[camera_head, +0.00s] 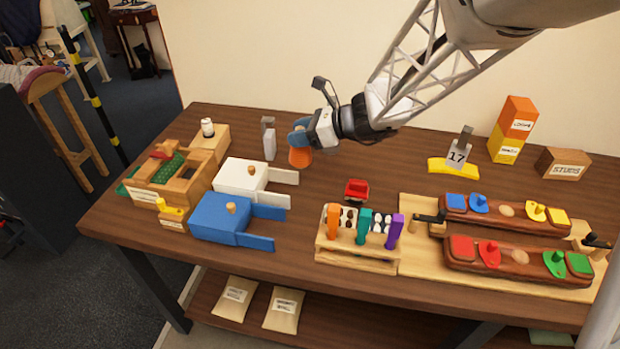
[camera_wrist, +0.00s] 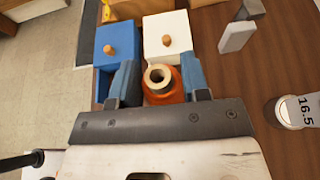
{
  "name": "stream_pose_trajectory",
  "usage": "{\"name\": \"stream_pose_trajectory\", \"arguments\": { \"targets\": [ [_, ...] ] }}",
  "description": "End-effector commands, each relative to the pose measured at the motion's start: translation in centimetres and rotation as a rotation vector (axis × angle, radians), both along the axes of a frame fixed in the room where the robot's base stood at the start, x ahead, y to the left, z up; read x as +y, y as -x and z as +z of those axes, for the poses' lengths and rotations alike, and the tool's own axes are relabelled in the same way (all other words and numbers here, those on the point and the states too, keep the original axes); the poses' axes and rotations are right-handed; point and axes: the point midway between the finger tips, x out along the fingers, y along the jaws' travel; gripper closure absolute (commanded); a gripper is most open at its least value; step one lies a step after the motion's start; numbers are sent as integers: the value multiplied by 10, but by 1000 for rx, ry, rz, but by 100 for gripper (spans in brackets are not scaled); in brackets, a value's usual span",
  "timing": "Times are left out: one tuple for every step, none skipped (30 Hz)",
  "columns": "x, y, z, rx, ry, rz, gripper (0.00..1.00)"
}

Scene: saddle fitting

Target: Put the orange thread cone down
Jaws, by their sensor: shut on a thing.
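The orange thread cone (camera_head: 300,156) is in my gripper (camera_head: 301,136) over the back middle of the table in the head view. In the wrist view the cone (camera_wrist: 160,84) stands between the two blue fingers of my gripper (camera_wrist: 157,82), with its pale hollow top facing the camera. The fingers are shut on it. In the head view its lower part shows below the fingers. I cannot tell whether its base touches the table.
A grey upright block (camera_head: 268,140) stands just left of the cone. The white box (camera_head: 240,177) and blue box (camera_head: 220,217) are nearer the front left. A red toy (camera_head: 357,190) lies to the right. Bare tabletop (camera_head: 315,190) lies in front of the cone.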

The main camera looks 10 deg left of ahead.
Motion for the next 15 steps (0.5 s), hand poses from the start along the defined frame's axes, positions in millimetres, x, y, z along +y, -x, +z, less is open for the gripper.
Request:
{"name": "stream_pose_trajectory", "arguments": {
  "targets": [
    [0, 0, -7, 1, 0, 0, 96],
    [0, 0, -11, 0, -1, -1, 96],
    [0, 0, -15, 1, -1, -1, 96],
    [0, 0, -18, 0, -1, -1, 96],
    [0, 0, -20, 0, 0, 0, 96],
    [0, 0, -23, -1, 0, 0, 96],
    [0, 0, -24, -1, 0, 0, 96],
    [0, 0, -25, -1, 0, 0, 96],
    [0, 0, -26, -1, 0, -1, 96],
    [0, 0, -26, -2, 0, 0, 96],
    [0, 0, -26, -2, 0, 0, 96],
    [0, 0, -26, -2, -1, 0, 96],
    [0, 0, -26, -2, -1, 0, 96],
    [0, 0, -26, -2, -1, 0, 96],
    [0, 0, -26, -2, -1, 0, 96]
  ]
}}
